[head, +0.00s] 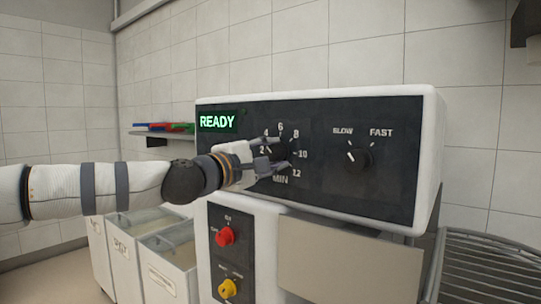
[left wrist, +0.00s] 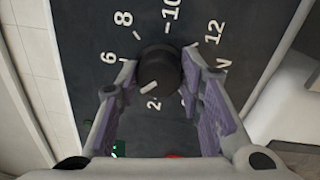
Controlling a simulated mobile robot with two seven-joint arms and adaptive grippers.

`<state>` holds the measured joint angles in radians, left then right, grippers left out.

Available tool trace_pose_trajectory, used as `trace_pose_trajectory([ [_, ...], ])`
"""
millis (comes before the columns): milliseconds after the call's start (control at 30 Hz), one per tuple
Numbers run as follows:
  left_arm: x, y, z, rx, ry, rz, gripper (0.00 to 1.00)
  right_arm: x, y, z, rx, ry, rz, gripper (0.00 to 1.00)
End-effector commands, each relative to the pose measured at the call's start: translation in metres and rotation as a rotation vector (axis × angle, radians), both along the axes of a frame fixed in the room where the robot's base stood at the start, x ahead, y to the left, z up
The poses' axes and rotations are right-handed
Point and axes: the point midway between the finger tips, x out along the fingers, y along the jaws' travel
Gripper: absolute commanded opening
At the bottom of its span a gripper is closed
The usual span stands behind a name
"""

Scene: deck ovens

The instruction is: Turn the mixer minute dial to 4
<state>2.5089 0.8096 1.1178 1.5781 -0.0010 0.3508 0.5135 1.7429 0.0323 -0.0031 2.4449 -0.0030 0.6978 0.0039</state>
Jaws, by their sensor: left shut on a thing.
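The mixer's black panel (head: 385,195) carries the round black minute dial (left wrist: 160,66), ringed by white numbers from 2 to 12 above the word MIN. My left gripper (head: 277,154) comes in from the left, with its fingers on either side of this dial and shut on it. In the left wrist view the dial's white pointer mark faces the lower left, between the 2 and the place where a finger hides the 4. I cannot tell its exact setting. The 6 and 8 lie further round. My right gripper is not in view.
A green READY display (head: 217,121) is at the panel's upper left. The SLOW/FAST knob (head: 358,157) is to the right of the dial. A red knob (head: 225,236) and a yellow knob (head: 228,288) sit below. White bins (head: 168,270) stand at the lower left.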

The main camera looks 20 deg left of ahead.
Motion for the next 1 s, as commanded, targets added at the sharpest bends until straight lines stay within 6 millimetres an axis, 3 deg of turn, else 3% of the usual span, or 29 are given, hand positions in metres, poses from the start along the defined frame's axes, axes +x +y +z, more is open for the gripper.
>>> trace_pose_trajectory([
  [167, 0.0, -0.001, 0.003, 0.001, -0.005, -0.001, 0.06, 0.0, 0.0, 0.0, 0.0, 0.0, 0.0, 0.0],
  [200, 0.0, -0.001, 0.003, 0.001, -0.005, -0.001, 0.41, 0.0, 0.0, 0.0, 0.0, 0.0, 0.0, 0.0],
  [267, 0.0, -0.001, 0.003, 0.001, -0.005, -0.001, 0.54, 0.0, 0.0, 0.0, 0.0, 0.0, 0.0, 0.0],
  [633, -0.008, 0.004, 0.001, 0.001, -0.003, 0.001, 0.54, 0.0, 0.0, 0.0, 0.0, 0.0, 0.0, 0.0],
  [1000, -0.093, 0.034, -0.005, -0.001, -0.006, 0.001, 0.54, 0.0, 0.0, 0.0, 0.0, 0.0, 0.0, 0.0],
])
